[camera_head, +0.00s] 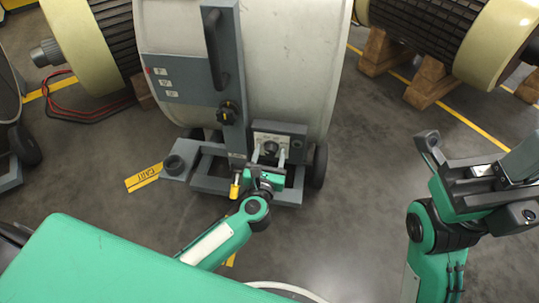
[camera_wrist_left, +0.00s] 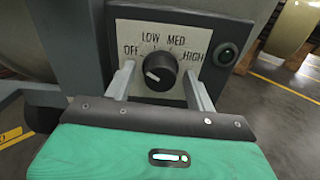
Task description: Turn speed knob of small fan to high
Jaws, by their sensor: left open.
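The dark round speed knob (camera_wrist_left: 160,72) sits on a pale dial plate lettered OFF, LOW, MED and HIGH. In the head view the knob (camera_head: 270,148) is on the control panel (camera_head: 295,130), low on the white drum-shaped fan (camera_head: 290,60). My left gripper (camera_head: 268,158) is open in front of the panel. In the left wrist view its fingers (camera_wrist_left: 160,84) stand on both sides of the knob, with visible gaps. My right gripper (camera_head: 475,165) is open and empty at the right, away from the fan.
A round indicator (camera_wrist_left: 226,53) is right of the dial. The fan stands on a wheeled grey base (camera_head: 200,180). Wooden blocks (camera_head: 428,84) support a rotor at upper right. Floor between is clear.

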